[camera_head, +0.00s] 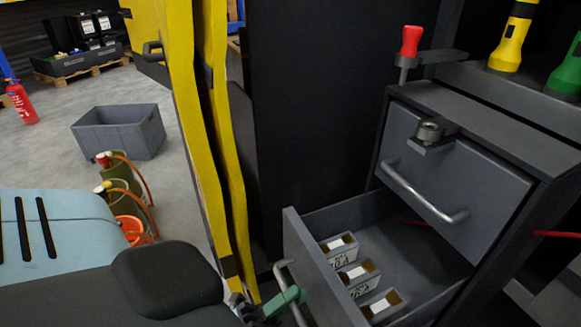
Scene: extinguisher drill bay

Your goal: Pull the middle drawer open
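The grey cabinet has a closed upper drawer (455,178) with a bar handle (420,194). The drawer directly below it (318,262) stands well out of the cabinet, open. Several small labelled boxes lie inside it. Its bar handle (298,313) is on the front panel, at the bottom of the view. My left gripper (287,300) is at this handle, with a green finger lying across the bar. The other finger is hidden, so its grip on the bar is unclear. My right gripper is not in view. Any drawer lower down is not visible.
A yellow door edge (215,150) stands close left of the open drawer. A yellow torch (512,38), a green torch (568,72) and a red-handled tool (410,42) are above the drawers. A grey bin (118,133) and extinguishers stand on the floor left.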

